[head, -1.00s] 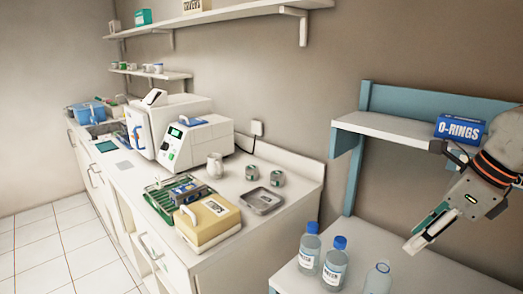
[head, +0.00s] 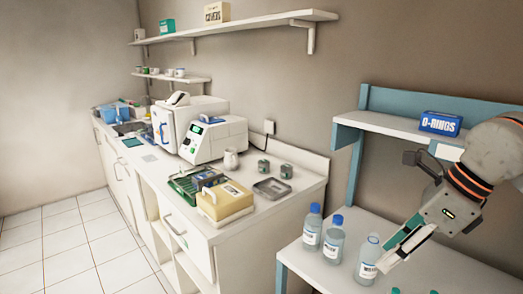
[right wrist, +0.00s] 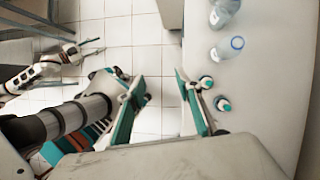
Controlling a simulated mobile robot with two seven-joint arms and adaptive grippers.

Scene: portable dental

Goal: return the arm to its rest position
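My right gripper (head: 388,262) is at the right of the head view, above the white bench and close beside the rightmost bottle (head: 367,262). In the right wrist view its two green-edged fingers (right wrist: 160,80) are spread apart with nothing between them, over the floor beside the bench edge. My left gripper (right wrist: 88,48) shows small at the left of the right wrist view, above the tiled floor. Its finger opening is too small to judge. It is outside the head view.
Two more blue-capped bottles (head: 312,229) (head: 334,241) stand on the bench (head: 350,219). Two small green-capped vials (right wrist: 206,82) (right wrist: 222,103) stand near my right finger. A shelf (head: 390,124) with a blue O-rings box (head: 440,123) is behind. A counter (head: 305,187) stands left.

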